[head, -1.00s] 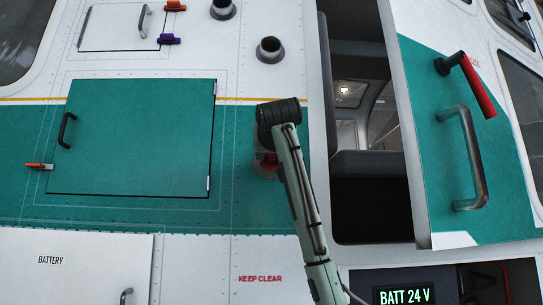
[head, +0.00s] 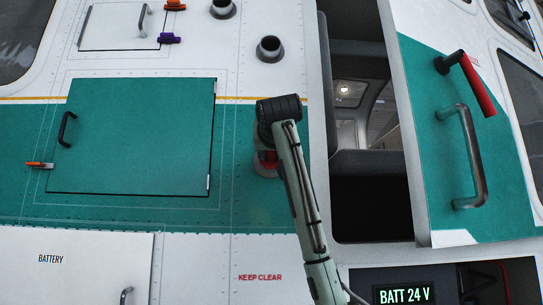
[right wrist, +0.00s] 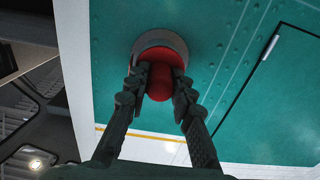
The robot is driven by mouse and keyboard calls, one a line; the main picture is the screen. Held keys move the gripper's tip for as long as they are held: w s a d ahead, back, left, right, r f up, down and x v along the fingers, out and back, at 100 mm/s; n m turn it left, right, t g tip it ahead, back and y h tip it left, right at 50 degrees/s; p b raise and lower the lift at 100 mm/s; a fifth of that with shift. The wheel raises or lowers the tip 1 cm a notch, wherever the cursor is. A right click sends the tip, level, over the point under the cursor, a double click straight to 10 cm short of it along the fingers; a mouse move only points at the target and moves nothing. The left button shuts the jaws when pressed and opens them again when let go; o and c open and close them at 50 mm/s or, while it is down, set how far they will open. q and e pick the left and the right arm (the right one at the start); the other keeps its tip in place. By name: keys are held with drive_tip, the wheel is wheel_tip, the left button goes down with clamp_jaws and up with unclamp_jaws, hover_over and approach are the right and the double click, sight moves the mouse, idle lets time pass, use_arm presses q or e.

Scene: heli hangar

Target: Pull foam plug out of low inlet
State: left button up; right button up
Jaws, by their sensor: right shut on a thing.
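The red foam plug (right wrist: 160,84) sits at the mouth of the low inlet, a round grey ring (right wrist: 159,40) on the green panel. My right gripper (right wrist: 160,80) is shut on the plug, one finger on each side, in the right wrist view. In the head view, the plug (head: 268,157) shows only in part, because my right wrist and arm cover it. The inlet (head: 264,171) shows just below it. How far the plug sits inside the ring I cannot tell. My left gripper is not in view.
Two open grey inlets (head: 269,49) are higher on the white panel. A green hatch (head: 135,135) with a black handle is to the left. To the right are an open doorway (head: 365,130) and a green door (head: 470,150) with a grab handle.

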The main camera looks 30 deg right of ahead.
drive_tip(key=b+v, duration=0.3)
drive_tip(key=v, duration=0.5)
drive_tip(key=shift+s, duration=0.15)
idle(1.2)
idle(0.4)
